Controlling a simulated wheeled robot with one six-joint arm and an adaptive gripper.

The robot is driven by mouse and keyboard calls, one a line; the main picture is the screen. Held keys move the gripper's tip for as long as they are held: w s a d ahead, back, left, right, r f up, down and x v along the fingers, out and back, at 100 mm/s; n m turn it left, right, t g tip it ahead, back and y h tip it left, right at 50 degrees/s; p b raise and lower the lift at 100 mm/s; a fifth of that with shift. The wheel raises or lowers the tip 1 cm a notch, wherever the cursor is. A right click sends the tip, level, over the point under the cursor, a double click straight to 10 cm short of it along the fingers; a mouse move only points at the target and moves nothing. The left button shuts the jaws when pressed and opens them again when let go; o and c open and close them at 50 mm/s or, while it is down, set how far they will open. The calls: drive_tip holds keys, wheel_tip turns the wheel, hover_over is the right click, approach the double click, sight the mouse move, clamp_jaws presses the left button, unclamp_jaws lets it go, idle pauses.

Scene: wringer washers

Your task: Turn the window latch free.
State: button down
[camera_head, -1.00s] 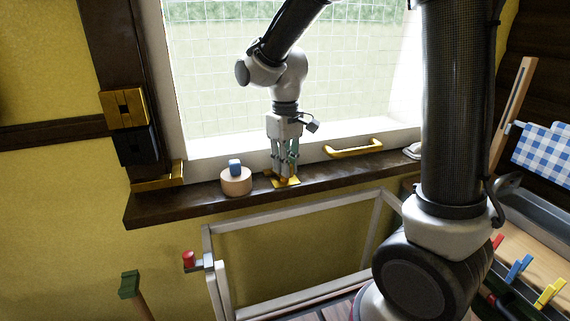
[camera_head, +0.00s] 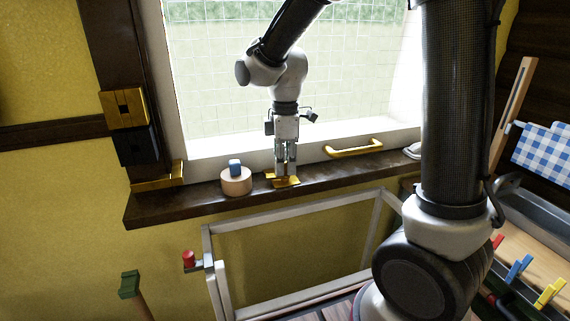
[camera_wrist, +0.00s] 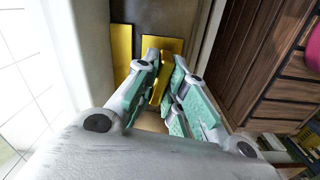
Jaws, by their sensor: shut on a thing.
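The yellow window latch (camera_head: 288,183) sits on the dark sill at the foot of the white window frame (camera_head: 220,146). My gripper (camera_head: 286,172) points straight down onto it. In the wrist view, my gripper's green-padded fingers (camera_wrist: 164,88) are closed on the latch's narrow yellow lever (camera_wrist: 158,84). Two yellow plates show beyond the fingertips, one at the left (camera_wrist: 122,52) and one just ahead (camera_wrist: 162,44). The fingers hide part of the latch, and the lever's exact angle is hard to tell in the head view.
A round wooden piece with a blue block (camera_head: 236,180) stands on the sill left of my gripper. A yellow handle (camera_head: 353,148) is on the frame to the right. A yellow bracket (camera_head: 158,178) is at the left corner. A white rack frame (camera_head: 300,211) stands below the sill.

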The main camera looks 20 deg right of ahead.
drive_tip(key=shift+n, duration=1.2)
drive_tip(key=c, duration=1.5)
unclamp_jaws()
wheel_tip(320, 180, up, 12)
drive_tip(key=shift+r, duration=0.1)
